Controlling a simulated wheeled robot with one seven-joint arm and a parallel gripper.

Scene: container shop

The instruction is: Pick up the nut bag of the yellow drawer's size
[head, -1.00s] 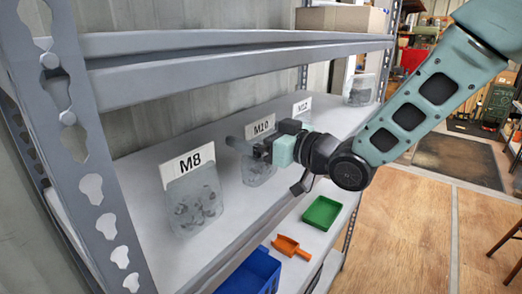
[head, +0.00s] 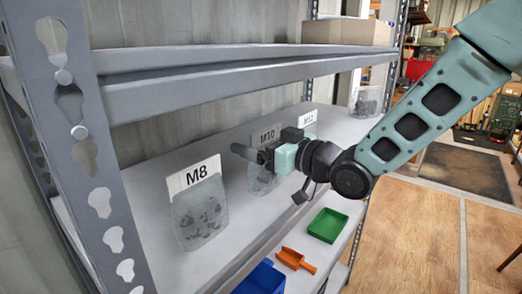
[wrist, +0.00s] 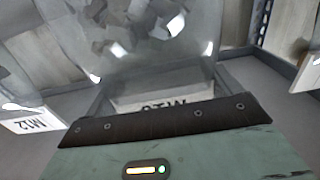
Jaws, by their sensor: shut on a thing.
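The M10 nut bag (head: 262,180) is a clear bag of grey nuts with a white label card at its top, standing on the shelf. My gripper (head: 258,157) is shut on its upper part, just below the card, and covers part of it. In the wrist view the bag (wrist: 140,45) fills the upper middle, upside down, with its card close to my gripper. The M8 bag (head: 200,215) stands nearer on the left. The M12 card (head: 308,118) shows behind my gripper, its bag mostly hidden. No yellow drawer is in view.
Another clear bag (head: 366,101) stands at the shelf's far end. An upper shelf beam (head: 230,68) runs above my gripper, and a perforated upright (head: 85,150) stands at left. Below lie a green tray (head: 327,225), an orange scoop (head: 296,260) and a blue bin (head: 262,280).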

